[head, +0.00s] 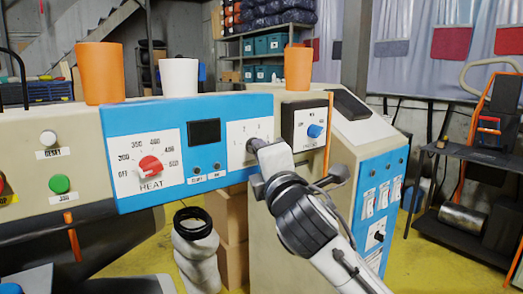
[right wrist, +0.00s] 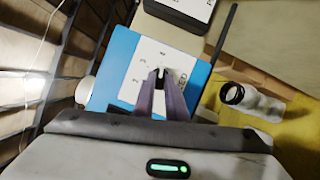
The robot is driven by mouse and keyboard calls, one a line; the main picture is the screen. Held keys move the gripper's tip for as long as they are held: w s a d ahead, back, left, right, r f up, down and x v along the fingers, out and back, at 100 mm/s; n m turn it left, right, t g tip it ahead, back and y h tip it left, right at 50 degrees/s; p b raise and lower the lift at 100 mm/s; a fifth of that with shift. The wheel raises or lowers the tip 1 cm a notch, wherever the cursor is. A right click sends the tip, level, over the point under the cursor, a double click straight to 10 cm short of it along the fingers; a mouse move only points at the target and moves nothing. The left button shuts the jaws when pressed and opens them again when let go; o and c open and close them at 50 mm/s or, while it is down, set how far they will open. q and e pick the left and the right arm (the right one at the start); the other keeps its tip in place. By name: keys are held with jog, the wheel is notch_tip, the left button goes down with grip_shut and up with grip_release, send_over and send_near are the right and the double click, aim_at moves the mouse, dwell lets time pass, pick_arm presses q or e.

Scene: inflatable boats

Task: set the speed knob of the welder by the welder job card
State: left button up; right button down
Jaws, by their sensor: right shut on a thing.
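The welder has a blue front panel (head: 220,120) with a red heat knob (head: 150,166) on a white dial plate at its left. The speed dial plate (head: 262,130) is at the panel's right, partly hidden by my right gripper (head: 253,147). In the right wrist view, the gripper (right wrist: 160,80) is shut on the dark speed knob (right wrist: 160,72), over the white plate with numerals (right wrist: 150,57). The knob's exact setting cannot be read. I cannot make out the job card. My left gripper is not in view.
A black-plated dial with a blue knob (head: 314,131) sits right of the welder panel. Orange cups (head: 99,72) and a white cup (head: 179,77) stand on top. Green (head: 60,184) and white (head: 48,138) buttons are at the left. A white roll (head: 194,245) stands below.

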jog(key=c, duration=1.8)
grip_release()
jog(key=shift+s, duration=0.1)
jog(key=b+v, duration=0.1)
jog(key=v, duration=0.9)
jog(key=shift+b, duration=0.4)
jog(key=shift+f, duration=0.2)
